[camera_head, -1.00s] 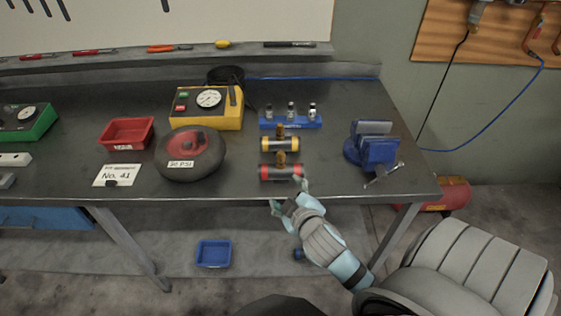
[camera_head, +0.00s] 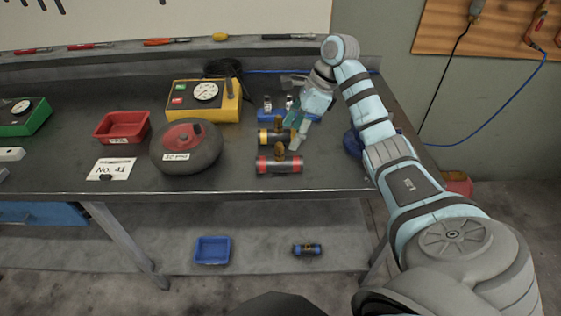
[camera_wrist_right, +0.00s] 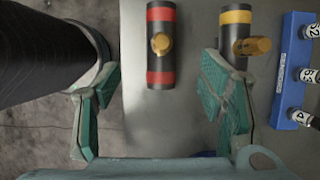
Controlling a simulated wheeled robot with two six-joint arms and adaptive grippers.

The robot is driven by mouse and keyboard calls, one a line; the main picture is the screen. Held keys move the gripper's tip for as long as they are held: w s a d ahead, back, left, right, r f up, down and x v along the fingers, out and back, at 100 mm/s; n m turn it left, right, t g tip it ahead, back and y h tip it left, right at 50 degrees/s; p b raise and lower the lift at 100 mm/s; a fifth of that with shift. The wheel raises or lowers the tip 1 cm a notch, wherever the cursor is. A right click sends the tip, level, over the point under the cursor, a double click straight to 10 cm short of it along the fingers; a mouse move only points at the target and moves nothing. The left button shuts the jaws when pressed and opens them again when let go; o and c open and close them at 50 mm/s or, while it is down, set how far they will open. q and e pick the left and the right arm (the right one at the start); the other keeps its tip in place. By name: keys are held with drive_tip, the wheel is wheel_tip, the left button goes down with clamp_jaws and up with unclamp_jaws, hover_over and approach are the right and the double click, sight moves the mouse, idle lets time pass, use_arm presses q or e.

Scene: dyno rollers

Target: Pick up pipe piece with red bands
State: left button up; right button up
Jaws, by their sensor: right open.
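The pipe piece with red bands (camera_head: 279,166) lies on the workbench near its front edge, a dark tube with a brass fitting on top. It also shows in the right wrist view (camera_wrist_right: 160,63), between the lines of the two fingers and beyond their tips. My right gripper (camera_head: 298,127) is open and empty, above the bench behind and to the right of this pipe. Its spread fingers show in the wrist view (camera_wrist_right: 160,100). A pipe piece with yellow bands (camera_head: 268,137) lies just behind, partly hidden by the gripper; in the wrist view it is close to the right finger.
A blue vise (camera_head: 352,144) is partly hidden by my arm. A dark round pad marked with psi (camera_head: 190,160) and a red tray (camera_head: 121,126) are left. A blue-banded piece (camera_head: 307,250) lies on the lower shelf.

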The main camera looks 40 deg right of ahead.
sight(279, 157)
drive_tip(key=p+x, duration=0.1)
drive_tip(key=x, duration=0.8)
drive_tip(key=shift+w+f+p, duration=0.1)
drive_tip(key=shift+f+p, duration=0.2)
drive_tip(key=shift+f, duration=0.1)
drive_tip(key=shift+w+f, duration=0.15)
drive_tip(key=shift+f, duration=0.1)
use_arm(q)
drive_tip(key=shift+w+r, duration=0.1)
drive_tip(key=shift+r, duration=0.05)
use_arm(e)
clamp_jaws()
